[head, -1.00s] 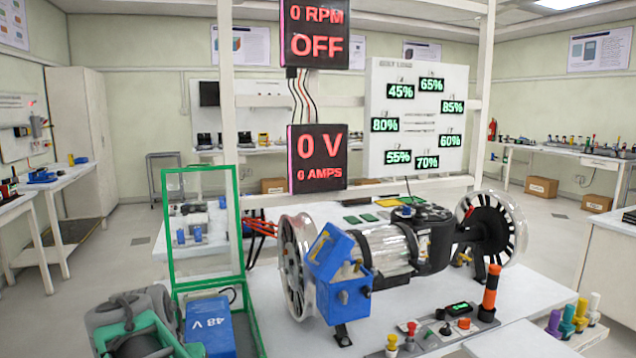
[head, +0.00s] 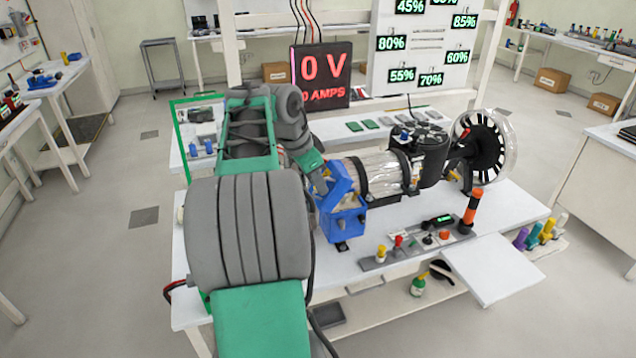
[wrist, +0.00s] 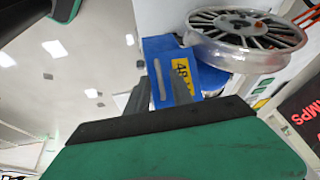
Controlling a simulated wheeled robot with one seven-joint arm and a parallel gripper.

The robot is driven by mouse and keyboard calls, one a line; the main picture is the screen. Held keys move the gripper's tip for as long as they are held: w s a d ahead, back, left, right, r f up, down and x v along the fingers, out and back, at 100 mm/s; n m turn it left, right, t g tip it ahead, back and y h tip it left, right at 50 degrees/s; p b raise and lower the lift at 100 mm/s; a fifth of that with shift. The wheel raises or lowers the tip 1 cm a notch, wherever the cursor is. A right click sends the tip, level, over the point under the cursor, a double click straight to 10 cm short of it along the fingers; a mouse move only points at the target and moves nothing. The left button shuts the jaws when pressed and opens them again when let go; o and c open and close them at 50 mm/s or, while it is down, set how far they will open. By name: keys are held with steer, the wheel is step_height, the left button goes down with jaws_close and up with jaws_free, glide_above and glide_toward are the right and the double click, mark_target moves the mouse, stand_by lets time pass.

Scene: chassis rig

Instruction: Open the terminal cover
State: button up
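The motor's blue terminal box (head: 343,225) sits at the near left end of the silver motor body. A tilted blue piece, seemingly its cover (head: 340,184), is on top; I cannot tell whether it is open. My gripper (head: 318,178) is beside this blue piece, with my arm hiding part of the area. In the wrist view the blue box (wrist: 207,80) with a yellow label lies just beyond my fingers (wrist: 158,92). The fingers look apart, with a thin pale strip visible between them. Whether they touch the cover cannot be told.
A spoked silver wheel (wrist: 245,38) is close to the blue box in the wrist view. A control strip (head: 415,245) with knobs lies along the front of the white bench (head: 500,205). Displays stand behind.

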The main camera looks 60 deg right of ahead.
steer(key=shift+d+f, duration=0.15)
steer(key=shift+f, duration=0.2)
jaws_close()
stand_by(1.2)
